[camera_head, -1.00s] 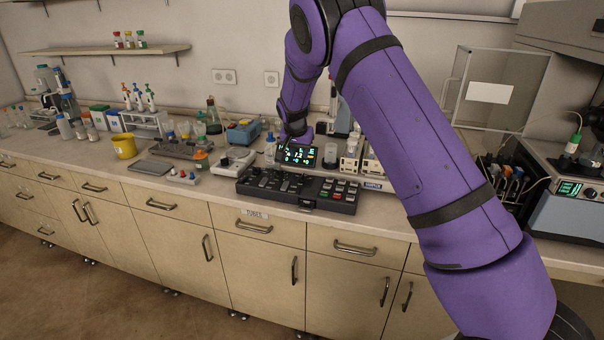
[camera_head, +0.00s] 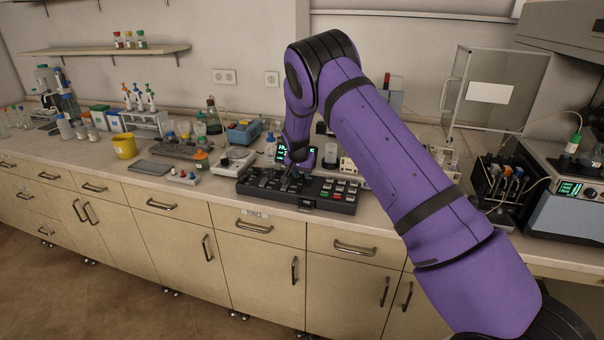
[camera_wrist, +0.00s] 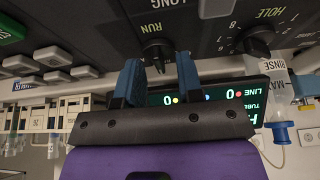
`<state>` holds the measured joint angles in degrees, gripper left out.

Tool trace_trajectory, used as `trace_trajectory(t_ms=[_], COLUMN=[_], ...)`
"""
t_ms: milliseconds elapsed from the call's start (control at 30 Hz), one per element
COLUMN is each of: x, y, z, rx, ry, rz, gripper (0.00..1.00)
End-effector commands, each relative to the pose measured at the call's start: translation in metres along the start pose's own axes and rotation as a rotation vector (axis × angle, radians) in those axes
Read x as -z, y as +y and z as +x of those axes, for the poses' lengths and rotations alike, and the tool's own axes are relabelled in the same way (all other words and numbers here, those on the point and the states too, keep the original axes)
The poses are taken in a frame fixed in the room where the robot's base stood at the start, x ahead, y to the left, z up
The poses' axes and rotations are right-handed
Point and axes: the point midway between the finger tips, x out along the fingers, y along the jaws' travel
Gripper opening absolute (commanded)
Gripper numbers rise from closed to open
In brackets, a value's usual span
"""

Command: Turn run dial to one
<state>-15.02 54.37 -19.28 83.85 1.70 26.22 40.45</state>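The black control panel (camera_head: 322,200) lies near the counter's front edge in the head view. My gripper (camera_head: 291,172) is low over its middle, and the arm partly hides that area. In the wrist view the panel appears upside down, with the run dial (camera_wrist: 157,50), a black knob beside the RUN label, at top centre. The two blue fingers of my gripper (camera_wrist: 158,70) are apart, one on each side of the dial, with gaps visible. The dial's tip lies between the fingertips. Its exact setting is not clear.
The HOLE dial (camera_wrist: 260,40) is to the right in the wrist view, and grey and green keys (camera_wrist: 45,60) are to the left. A lit display (camera_head: 283,153) stands behind the panel. A rinse bottle (camera_wrist: 275,85) and a rack (camera_wrist: 40,118) show nearby.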

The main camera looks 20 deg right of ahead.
Motion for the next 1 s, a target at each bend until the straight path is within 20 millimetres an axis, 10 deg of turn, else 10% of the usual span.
trace_trajectory(t_ms=[300,467,1000], x=[0.0003,0.0001,-0.0006], y=[-0.0001,-0.0001,0.0013], z=[0.0016,0.0018,0.0030], rx=[0.001,0.001,0.035], ry=[0.000,0.000,-0.003], rz=[0.000,0.000,-0.082], gripper=[0.32,0.00,0.00])
